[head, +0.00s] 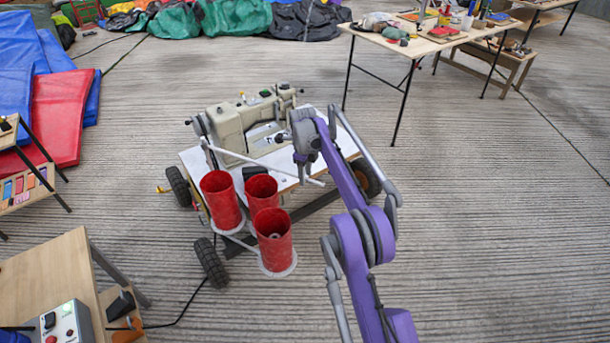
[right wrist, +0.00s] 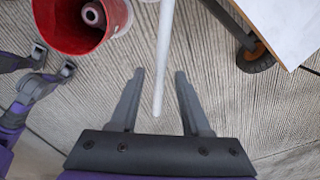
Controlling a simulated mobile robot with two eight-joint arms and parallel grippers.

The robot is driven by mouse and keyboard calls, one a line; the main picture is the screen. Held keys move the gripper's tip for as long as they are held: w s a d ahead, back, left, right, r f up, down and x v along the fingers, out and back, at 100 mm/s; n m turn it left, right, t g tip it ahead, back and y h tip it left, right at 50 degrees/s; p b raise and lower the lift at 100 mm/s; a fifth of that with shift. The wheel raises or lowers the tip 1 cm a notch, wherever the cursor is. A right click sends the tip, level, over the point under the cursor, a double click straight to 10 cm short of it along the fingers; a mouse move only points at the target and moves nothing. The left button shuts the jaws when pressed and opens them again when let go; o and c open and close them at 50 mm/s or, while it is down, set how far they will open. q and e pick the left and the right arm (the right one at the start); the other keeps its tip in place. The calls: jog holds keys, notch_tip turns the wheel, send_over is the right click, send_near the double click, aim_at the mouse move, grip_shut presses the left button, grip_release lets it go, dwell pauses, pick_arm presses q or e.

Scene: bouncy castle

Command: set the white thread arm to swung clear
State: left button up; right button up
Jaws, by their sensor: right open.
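The white thread arm (head: 265,163) is a thin white rod. In the head view it slants from the left side of the sewing machine (head: 240,125) down to the right, above the cart's front edge and behind the red cups. My right gripper (head: 304,172) is near the rod's free right end. In the right wrist view, the gripper (right wrist: 159,74) is open, and the white thread arm (right wrist: 164,50) runs between its two fingers, with its tip short of the palm. No contact with either finger shows. My left gripper is not in view.
Three red cups (head: 221,199) stand on white discs before the wheeled white cart top (head: 195,168). One red cup (right wrist: 75,22) holds a spool, close left in the right wrist view. A tool table (head: 432,42) stands behind right. Floor at right is clear.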

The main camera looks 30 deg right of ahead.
jog(key=shift+c, duration=0.4)
grip_shut()
dwell(1.1)
